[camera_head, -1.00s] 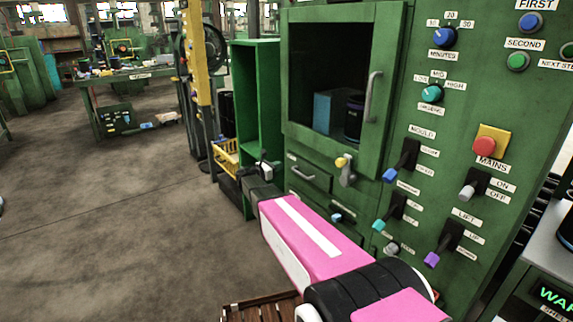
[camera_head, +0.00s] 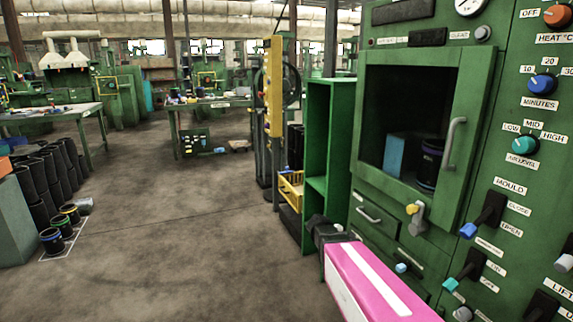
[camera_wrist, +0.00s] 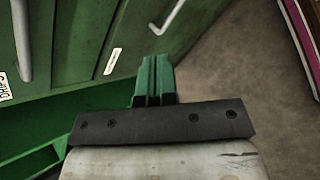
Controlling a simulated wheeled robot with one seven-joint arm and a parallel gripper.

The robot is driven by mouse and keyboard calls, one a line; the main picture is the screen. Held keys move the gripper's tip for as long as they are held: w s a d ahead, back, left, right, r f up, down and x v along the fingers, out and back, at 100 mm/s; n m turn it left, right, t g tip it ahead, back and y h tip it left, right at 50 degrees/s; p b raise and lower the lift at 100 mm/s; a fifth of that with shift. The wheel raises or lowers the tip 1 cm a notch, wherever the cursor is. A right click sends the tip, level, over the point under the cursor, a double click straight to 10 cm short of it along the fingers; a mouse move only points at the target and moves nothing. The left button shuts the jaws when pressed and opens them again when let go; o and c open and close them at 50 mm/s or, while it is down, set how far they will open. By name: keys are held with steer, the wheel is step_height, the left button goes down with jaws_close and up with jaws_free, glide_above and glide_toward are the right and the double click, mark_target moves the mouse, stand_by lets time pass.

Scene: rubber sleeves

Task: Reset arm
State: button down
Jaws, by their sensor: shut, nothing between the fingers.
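My arm, with its pink and white link, reaches from the bottom right of the head view toward the green machine's (camera_head: 470,130) lower left side. My gripper (camera_wrist: 155,66) shows in the wrist view as two green fingers pressed together beyond a dark plate. It is shut and empty. In the head view, the dark end of my arm is in front of the green open shelf (camera_head: 316,150), left of the machine's drawers; the fingers are too small to make out there.
The machine's windowed chamber holds a blue block (camera_head: 396,152) and a dark sleeve (camera_head: 428,165). Switch levers stick out at right. A yellow basket (camera_head: 291,190) stands left of the shelf. Dark sleeves (camera_head: 52,240) stand on the floor at far left. The middle floor is clear.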

steer(key=s+a+f+m+g+y, duration=0.1)
steer(key=s+a+m+y, duration=0.2)
steer(key=s+m, duration=0.3)
steer(key=s+a+f+m+y, duration=0.2)
steer(key=s+m+y, duration=0.4)
steer(key=s, duration=0.3)
steer(key=shift+a+f+g+y, duration=0.15)
steer(key=shift+a+g+y, duration=0.15)
steer(key=shift+a+g, duration=0.15)
